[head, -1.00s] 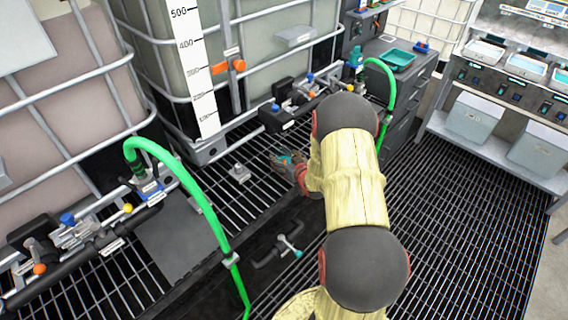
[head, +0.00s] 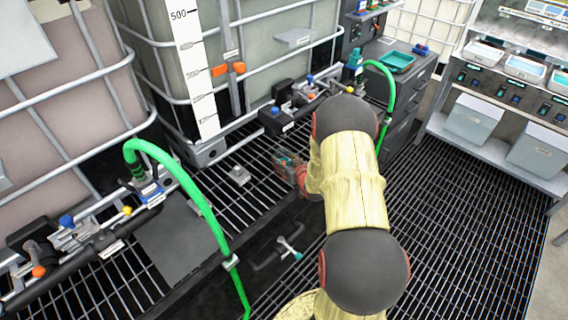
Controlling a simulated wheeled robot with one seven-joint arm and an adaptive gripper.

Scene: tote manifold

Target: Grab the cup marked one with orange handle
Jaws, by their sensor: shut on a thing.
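My gripper (head: 287,160) is small in the head view, low over the grating in front of the middle tote, with my yellow-sleeved arm reaching to it from the right. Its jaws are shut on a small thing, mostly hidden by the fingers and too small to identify. I cannot make out a cup marked one with an orange handle. An orange handle (head: 229,69) sits on the middle tote's front, beside the white scale (head: 195,75). A second orange knob (head: 38,271) is on the left manifold.
A small grey block (head: 239,175) lies on the grating left of my gripper. A green hose (head: 185,180) arches at left, another (head: 390,90) behind my arm. A pipe with a T-handle (head: 290,248) lies in front. A teal tray (head: 397,61) rests on the dark cabinet.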

